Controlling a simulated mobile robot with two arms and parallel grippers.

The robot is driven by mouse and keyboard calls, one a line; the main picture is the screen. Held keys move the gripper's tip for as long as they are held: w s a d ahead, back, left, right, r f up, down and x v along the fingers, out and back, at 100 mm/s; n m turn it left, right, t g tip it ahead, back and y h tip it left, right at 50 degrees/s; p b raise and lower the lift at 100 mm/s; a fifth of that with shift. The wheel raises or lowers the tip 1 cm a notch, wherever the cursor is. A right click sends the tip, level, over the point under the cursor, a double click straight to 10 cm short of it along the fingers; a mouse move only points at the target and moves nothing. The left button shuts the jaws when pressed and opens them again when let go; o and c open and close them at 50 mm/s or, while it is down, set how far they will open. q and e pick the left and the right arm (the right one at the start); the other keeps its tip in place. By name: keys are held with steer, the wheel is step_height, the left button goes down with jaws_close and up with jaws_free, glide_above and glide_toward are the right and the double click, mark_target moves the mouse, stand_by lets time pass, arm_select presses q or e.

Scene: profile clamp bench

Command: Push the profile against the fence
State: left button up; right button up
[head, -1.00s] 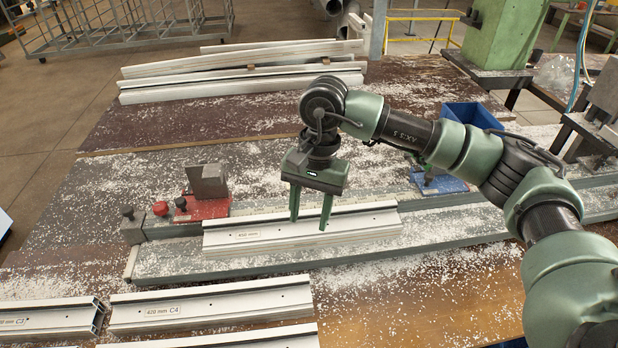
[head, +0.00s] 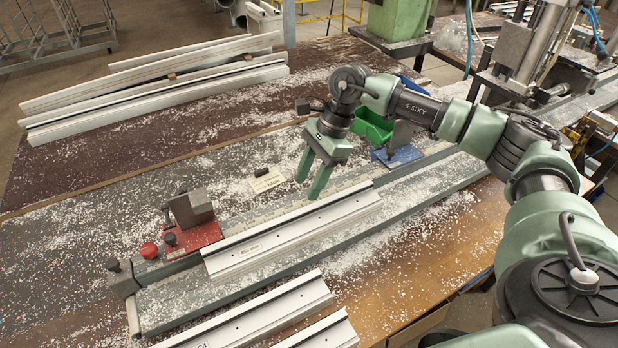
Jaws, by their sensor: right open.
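The silver profile (head: 292,236), with a label near its left end, lies lengthwise on the grey clamp bed (head: 175,308). A low fence rail with a pale scale strip (head: 345,187) runs along its far side; I cannot tell whether profile and fence touch. My right gripper (head: 308,188) is open and empty, fingers pointing down. Its tips show at the profile's far edge, seemingly above it; contact is not clear. The red clamp block (head: 197,236) is at the profile's left end, and the blue clamp base (head: 398,156) is beyond its right end. My left gripper is not in view.
More profiles (head: 255,315) lie in front of the bed, and long ones (head: 160,95) at the back left. A green bin (head: 372,126) stands behind my right gripper. A small cream card (head: 266,180) lies behind the fence. White chips cover much of the bench.

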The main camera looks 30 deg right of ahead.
mark_target(294, 213)
steer(key=p+x, duration=0.2)
steer(key=x, duration=0.4)
steer(key=shift+a+f, duration=0.25)
steer(key=shift+f, duration=0.1)
steer(key=shift+a+f, duration=0.15)
steer(key=shift+f, duration=0.2)
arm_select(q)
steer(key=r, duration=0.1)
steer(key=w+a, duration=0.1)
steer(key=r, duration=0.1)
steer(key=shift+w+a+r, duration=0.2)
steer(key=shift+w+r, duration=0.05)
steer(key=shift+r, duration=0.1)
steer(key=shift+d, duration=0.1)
arm_select(e)
jaws_close()
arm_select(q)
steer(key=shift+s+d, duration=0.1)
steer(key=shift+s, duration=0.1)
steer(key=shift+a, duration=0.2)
arm_select(e)
jaws_free()
